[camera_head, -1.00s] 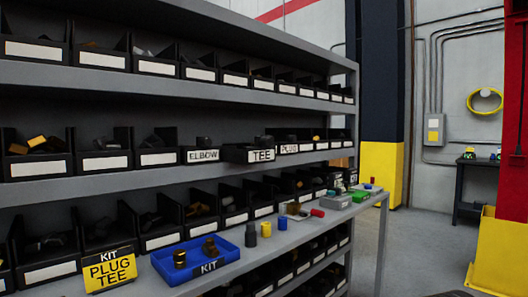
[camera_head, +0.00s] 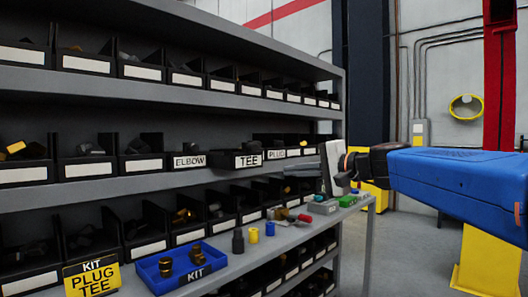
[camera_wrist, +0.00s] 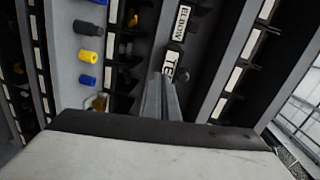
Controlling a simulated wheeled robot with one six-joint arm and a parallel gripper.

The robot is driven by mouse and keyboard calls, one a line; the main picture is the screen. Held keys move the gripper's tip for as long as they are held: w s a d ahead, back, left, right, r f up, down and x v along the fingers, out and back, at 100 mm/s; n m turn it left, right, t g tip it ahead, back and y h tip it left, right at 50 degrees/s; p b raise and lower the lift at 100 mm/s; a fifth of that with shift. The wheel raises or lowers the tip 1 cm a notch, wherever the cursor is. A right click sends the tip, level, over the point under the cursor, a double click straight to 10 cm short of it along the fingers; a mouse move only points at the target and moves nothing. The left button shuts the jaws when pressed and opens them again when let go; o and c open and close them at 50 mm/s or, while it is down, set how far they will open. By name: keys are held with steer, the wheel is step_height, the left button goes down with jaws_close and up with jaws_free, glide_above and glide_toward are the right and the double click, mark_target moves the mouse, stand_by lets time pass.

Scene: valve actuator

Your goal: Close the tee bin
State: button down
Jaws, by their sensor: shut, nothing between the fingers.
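The TEE bin (camera_head: 238,161) is a black bin with a white TEE label on the middle shelf. It sticks out past the shelf edge and its neighbours. In the wrist view the TEE bin (camera_wrist: 172,64) lies just past my fingertips.
The ELBOW bin (camera_head: 189,161) is left of the TEE bin and the PLUG bin (camera_head: 276,154) right. Below, a bench ledge holds a blue KIT tray (camera_head: 178,273), a yellow sign (camera_head: 92,279) and several small fittings. The aisle in front is partly filled by my arm.

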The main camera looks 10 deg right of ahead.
step_height(320, 180, up, 5)
steer(key=w+d+m+t, duration=0.1)
steer(key=w+d+t, duration=0.1)
steer(key=w, duration=0.1)
glide_toward(256, 148)
steer(key=x, duration=0.6)
steer(key=shift+w+f, duration=0.1)
steer(key=shift+w, duration=0.15)
steer(key=x, duration=1.3)
steer(key=shift+s+a, duration=0.1)
steer(key=shift+a, duration=0.1)
steer(key=shift+w+a, duration=0.2)
steer(key=shift+w, duration=0.1)
steer(key=shift+r, duration=0.2)
steer(key=shift+r, duration=0.1)
